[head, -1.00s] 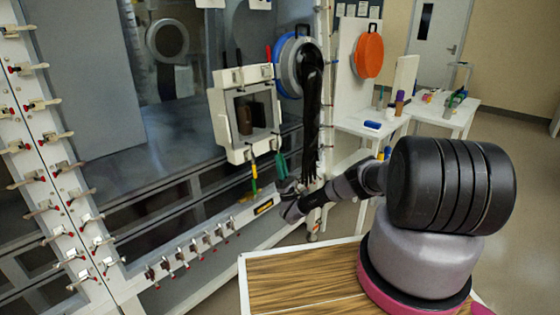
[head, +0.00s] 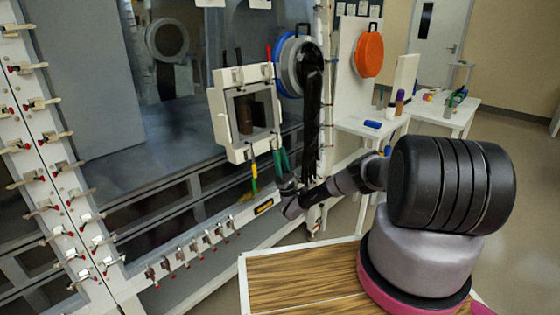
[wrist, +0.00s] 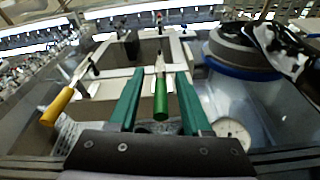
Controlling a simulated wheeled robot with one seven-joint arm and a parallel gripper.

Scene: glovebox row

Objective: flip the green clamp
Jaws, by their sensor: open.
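In the wrist view the green clamp (wrist: 161,98) shows as a green handle on a metal lever at the white box's near edge. The handle lies between the two teal fingers of my gripper (wrist: 157,92), with visible gaps on both sides. My gripper is open. In the head view my gripper (head: 281,160) is just below the right lower corner of the white framed box (head: 231,150); I cannot clearly make out the green clamp there.
A yellow-handled clamp (wrist: 57,107) sits left of my gripper and also shows in the head view (head: 254,170). A round blue-rimmed port (head: 284,66) with a black glove (head: 312,110) is close on the right. A brown bottle (head: 245,118) stands inside the box.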

